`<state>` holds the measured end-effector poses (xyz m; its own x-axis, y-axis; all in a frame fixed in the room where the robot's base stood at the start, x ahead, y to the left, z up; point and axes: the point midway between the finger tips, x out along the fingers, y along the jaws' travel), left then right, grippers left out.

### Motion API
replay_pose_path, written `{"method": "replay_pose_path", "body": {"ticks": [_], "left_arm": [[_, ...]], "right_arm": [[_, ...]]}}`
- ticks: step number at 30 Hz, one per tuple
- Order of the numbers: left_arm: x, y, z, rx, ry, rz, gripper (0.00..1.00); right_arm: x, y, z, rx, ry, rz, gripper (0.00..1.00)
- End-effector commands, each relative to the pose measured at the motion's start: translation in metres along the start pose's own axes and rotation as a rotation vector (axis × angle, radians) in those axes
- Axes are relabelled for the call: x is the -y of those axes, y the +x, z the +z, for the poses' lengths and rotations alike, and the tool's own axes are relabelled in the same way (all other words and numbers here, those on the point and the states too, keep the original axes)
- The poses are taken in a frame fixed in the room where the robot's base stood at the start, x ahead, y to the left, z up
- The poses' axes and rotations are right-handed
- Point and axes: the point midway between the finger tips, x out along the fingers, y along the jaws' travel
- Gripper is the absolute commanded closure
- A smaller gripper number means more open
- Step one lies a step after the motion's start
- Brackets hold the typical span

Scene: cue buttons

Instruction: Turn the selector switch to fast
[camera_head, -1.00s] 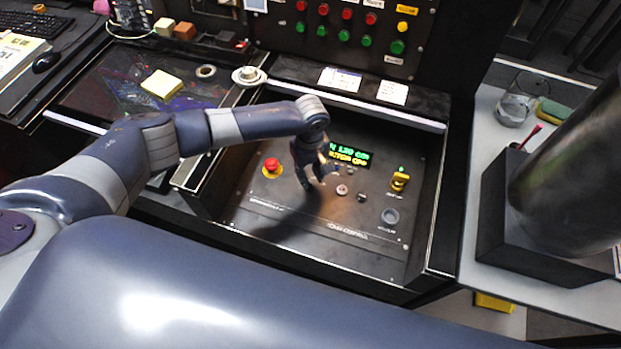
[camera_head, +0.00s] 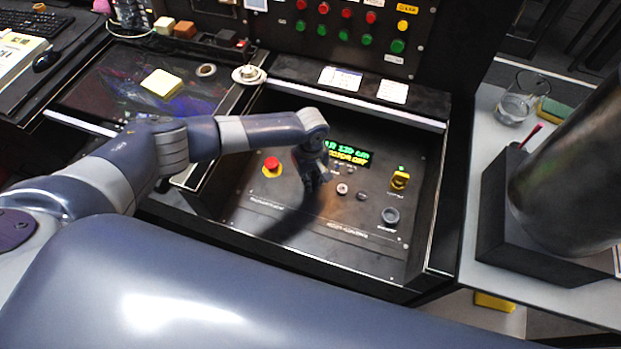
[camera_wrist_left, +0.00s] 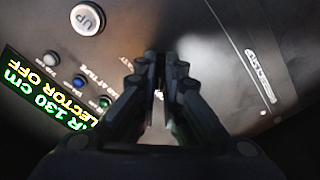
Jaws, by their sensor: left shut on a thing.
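The control panel (camera_head: 260,215) has a lit display (camera_head: 348,154), also seen in the left wrist view (camera_wrist_left: 40,95), where it reads "130 cm" and, below, what looks like "SELECTOR OFF". My left gripper (camera_head: 313,188) reaches down onto the panel, left of and below the display. In the left wrist view my left gripper (camera_wrist_left: 160,65) has its fingers close together, shut on what seems to be the selector switch. The fingers hide the switch, so its pointing direction cannot be told. My right gripper is not in view.
A red emergency button (camera_head: 271,166) sits left of the gripper. A pale "UP" button (camera_wrist_left: 88,18) and small round buttons lie close by. Raised walls border the panel.

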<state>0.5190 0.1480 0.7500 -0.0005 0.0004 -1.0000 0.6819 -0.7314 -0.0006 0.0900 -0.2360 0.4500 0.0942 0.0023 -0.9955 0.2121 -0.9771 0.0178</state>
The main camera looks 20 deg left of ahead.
Motion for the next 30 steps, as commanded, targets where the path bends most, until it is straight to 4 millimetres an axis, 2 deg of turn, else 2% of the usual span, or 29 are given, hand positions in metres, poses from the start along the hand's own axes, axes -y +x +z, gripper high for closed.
{"method": "replay_pose_path", "body": {"ticks": [11, 18, 30], "left_arm": [[0.001, -0.003, 0.002, 0.006, 0.107, -0.001, 1.00], [0.001, -0.003, 0.002, 0.006, 0.301, -0.001, 1.00], [0.000, 0.000, 0.001, 0.003, 0.684, -0.001, 1.00]], "right_arm": [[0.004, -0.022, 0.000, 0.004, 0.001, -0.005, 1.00], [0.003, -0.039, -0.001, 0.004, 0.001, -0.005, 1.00], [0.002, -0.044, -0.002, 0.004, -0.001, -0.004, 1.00]]}}
